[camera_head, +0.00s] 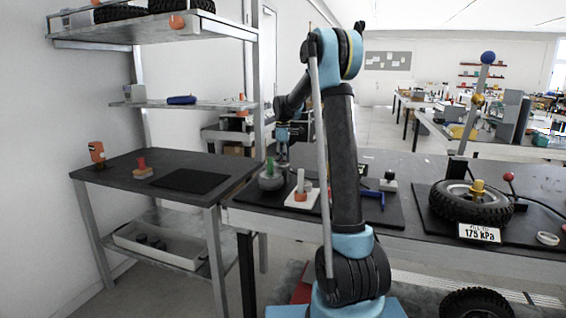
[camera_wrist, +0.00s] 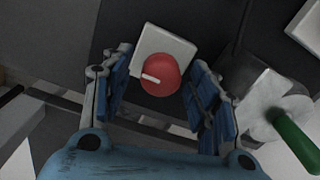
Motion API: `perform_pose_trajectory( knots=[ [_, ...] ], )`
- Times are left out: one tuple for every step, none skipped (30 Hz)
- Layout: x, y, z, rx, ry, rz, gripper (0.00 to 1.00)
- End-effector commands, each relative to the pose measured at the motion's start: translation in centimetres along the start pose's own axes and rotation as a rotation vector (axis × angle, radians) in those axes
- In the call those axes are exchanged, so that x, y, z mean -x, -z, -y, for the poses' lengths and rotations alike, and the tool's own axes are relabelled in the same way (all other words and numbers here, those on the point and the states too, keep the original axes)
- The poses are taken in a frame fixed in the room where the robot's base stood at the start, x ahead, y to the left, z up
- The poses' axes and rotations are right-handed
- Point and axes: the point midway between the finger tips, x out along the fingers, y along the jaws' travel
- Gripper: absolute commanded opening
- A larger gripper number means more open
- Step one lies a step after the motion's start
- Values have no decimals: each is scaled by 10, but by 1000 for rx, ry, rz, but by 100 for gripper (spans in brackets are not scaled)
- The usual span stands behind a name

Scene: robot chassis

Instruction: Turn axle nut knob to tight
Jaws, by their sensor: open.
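A round red knob (camera_wrist: 166,78) with a short white pointer mark sits on a white square plate (camera_wrist: 165,40) in the wrist view. The mark runs from near the knob's middle toward its left edge, slightly upward. My gripper (camera_wrist: 160,88) is open, with one blue finger on each side of the knob and visible gaps to both. In the head view my gripper (camera_head: 284,148) points down over the far-left part of the workbench, partly behind my arm.
A green-handled piece on a grey base (camera_head: 270,181) stands close by; its green handle (camera_wrist: 297,137) is right of my fingers in the wrist view. A white plate with a peg (camera_head: 301,201) and a tyre (camera_head: 450,208) are on the workbench (camera_head: 410,170).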

Motion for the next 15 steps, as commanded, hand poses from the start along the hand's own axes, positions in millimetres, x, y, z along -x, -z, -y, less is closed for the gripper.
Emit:
perform_pose_trajectory(
  knots=[
    [0,0,0,0,0,0,54],
    [0,0,0,0,0,0,48],
    [0,0,0,0,0,0,38],
    [0,0,0,0,0,0,32],
    [0,0,0,0,0,0,25],
    [0,0,0,0,0,0,16],
    [0,0,0,0,0,0,10],
    [0,0,0,0,0,0,10],
    [0,0,0,0,0,0,10],
    [0,0,0,0,0,0,10],
    [0,0,0,-1,-1,0,10],
    [0,0,0,-2,-1,0,10],
    [0,0,-1,-4,-1,0,10],
    [0,0,-1,-7,-1,0,10],
    [0,0,-1,-12,-1,0,10]
  ],
)
